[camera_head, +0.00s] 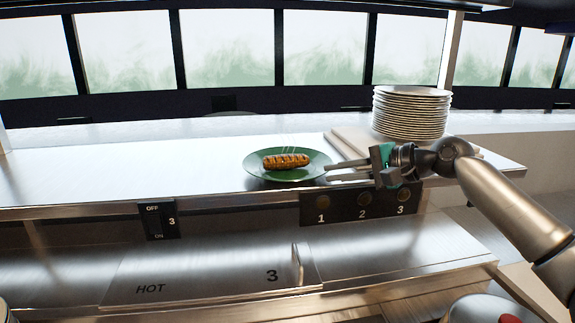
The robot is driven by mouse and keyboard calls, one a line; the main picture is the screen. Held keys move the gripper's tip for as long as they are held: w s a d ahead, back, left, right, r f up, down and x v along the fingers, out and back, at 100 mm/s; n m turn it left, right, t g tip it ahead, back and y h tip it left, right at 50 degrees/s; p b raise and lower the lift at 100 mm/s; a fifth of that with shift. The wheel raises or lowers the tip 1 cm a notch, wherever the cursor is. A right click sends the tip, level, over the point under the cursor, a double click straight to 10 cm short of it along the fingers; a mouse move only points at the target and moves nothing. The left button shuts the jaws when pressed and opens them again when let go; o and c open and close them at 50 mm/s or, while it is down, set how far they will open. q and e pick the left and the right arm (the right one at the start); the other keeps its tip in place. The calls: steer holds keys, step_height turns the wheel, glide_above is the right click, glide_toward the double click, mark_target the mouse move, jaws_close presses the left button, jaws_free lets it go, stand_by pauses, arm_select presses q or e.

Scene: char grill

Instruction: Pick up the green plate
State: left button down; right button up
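The green plate (258,168) lies flat on the steel counter near its front edge. A grilled sausage (286,161) lies on the plate, with faint steam above it. My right gripper (328,172) reaches in from the right, and its fingertips are at the plate's right rim. The two fingers look slightly apart, one above the other. I cannot tell whether they touch the rim or have it between them. My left gripper does not show.
A tall stack of plates (411,113) stands on a board (351,138) behind my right gripper. Below the counter (120,162) are an OFF/ON switch (158,222), a knob panel (342,206) and a lid marked HOT (215,275). The counter left of the plate is clear.

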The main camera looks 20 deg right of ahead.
mark_target(317, 175)
steer(key=p+x, duration=0.1)
steer(key=x, duration=0.3)
steer(key=shift+w+a+p, duration=0.2)
steer(key=shift+a+p, duration=0.15)
steer(key=shift+p, duration=0.05)
steer(key=shift+w+a+f, duration=0.1)
steer(key=shift+w+f, duration=0.05)
steer(key=shift+f, duration=0.1)
jaws_close()
stand_by(0.9)
steer(key=shift+r, duration=0.2)
steer(key=shift+r, duration=0.1)
